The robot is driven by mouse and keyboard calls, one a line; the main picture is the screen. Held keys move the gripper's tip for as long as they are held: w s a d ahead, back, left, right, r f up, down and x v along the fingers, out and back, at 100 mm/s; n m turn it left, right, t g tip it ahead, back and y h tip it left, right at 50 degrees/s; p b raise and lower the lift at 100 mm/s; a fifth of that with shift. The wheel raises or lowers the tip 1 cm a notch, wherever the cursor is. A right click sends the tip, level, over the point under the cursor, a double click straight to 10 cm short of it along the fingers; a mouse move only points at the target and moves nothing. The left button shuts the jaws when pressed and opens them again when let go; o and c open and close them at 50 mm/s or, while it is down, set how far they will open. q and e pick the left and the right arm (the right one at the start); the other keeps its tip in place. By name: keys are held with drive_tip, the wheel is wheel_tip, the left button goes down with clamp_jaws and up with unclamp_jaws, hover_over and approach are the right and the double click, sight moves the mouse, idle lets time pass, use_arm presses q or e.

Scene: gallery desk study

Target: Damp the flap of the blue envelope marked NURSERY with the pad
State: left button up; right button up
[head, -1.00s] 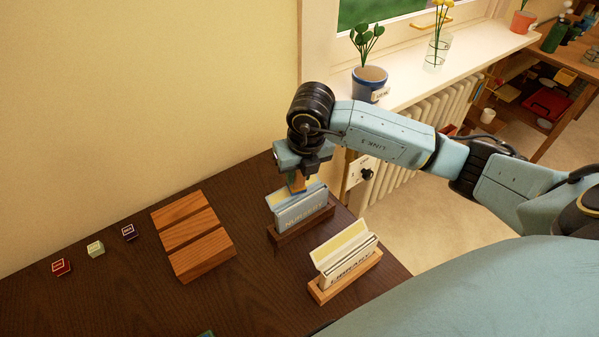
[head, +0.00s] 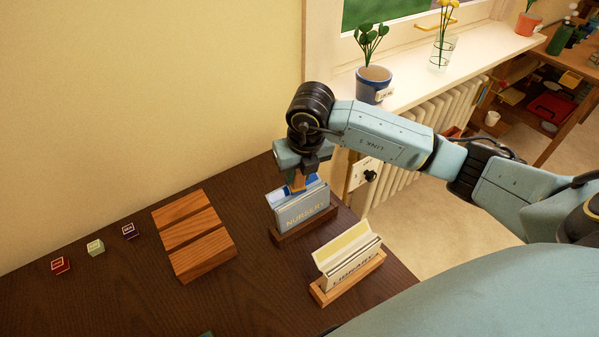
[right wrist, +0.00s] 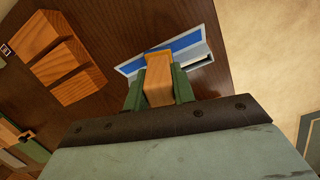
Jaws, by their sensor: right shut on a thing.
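The blue envelope marked NURSERY (head: 305,215) stands upright in a dark wooden holder (head: 306,230) near the desk's right edge. Its raised flap shows bright blue along the top, also in the right wrist view (right wrist: 188,41). My right gripper (head: 298,176) is above the envelope, shut on a wooden-handled pad (right wrist: 158,82). The pad's lower end is at the flap, over its blue strip; the contact itself is hidden.
A cream envelope marked LIBRARY (head: 350,262) stands in a light wooden holder (head: 350,284) just in front. A slatted wooden block (head: 203,257) and three small labelled cubes (head: 96,247) lie left. A potted plant (head: 373,82) stands on the windowsill.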

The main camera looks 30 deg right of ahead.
drive_tip(key=shift+s+r, duration=0.1)
idle(0.3)
drive_tip(key=shift+s+r+p, duration=0.7)
drive_tip(key=shift+r+p, duration=0.05)
drive_tip(key=shift+p, duration=0.2)
drive_tip(key=s+r+p, duration=0.3)
drive_tip(key=shift+s+d+r, duration=0.15)
drive_tip(key=shift+s, duration=0.05)
